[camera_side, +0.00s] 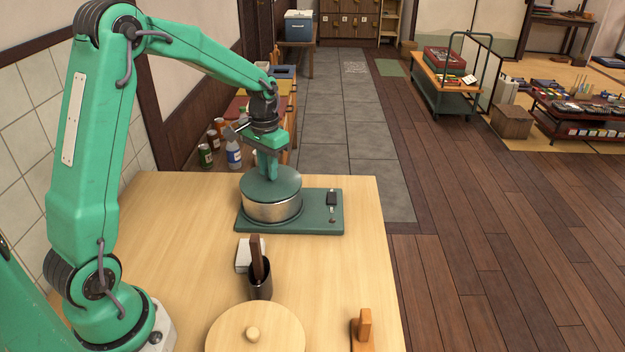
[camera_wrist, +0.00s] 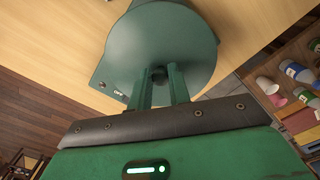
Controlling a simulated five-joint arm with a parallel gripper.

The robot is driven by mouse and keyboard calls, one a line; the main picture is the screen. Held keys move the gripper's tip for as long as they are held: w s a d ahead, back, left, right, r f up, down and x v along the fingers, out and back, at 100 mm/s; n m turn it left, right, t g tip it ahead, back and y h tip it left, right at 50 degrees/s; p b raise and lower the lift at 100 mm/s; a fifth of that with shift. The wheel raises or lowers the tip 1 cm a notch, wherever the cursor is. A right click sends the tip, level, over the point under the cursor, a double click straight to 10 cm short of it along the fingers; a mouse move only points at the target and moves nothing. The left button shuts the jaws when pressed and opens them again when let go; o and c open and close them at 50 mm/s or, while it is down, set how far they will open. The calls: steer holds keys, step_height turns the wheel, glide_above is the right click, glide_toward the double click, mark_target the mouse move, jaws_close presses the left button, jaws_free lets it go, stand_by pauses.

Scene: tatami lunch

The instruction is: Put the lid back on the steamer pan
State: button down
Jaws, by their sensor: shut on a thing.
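The dark green round lid (camera_side: 284,184) is over the silver steamer pan (camera_side: 272,210), and it covers the pan's top. No clear gap shows between lid and rim, but I cannot tell whether the lid's weight rests there. The pan stands on the dark green stove plate (camera_side: 322,215). My gripper (camera_side: 268,174) is above the lid's middle, pointing down. In the wrist view the two fingers of my gripper (camera_wrist: 160,78) are shut on the small dark knob of the lid (camera_wrist: 165,38). The lid hides the pan there; a corner of the stove plate (camera_wrist: 108,80) shows.
On the table (camera_side: 180,250), a dark cup (camera_side: 261,288) with a brown handle in it and a white block (camera_side: 244,256) stand in front of the stove. A round wooden lid (camera_side: 285,330) and a wooden stand (camera_side: 362,330) are nearer. Bottles (camera_side: 234,154) stand behind the table.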

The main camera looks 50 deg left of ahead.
stand_by(0.3)
steer(key=c, duration=0.7)
jaws_free()
steer(key=shift+c, duration=0.2)
steer(key=shift+r, duration=0.15)
steer(key=shift+r, duration=3.3)
jaws_close()
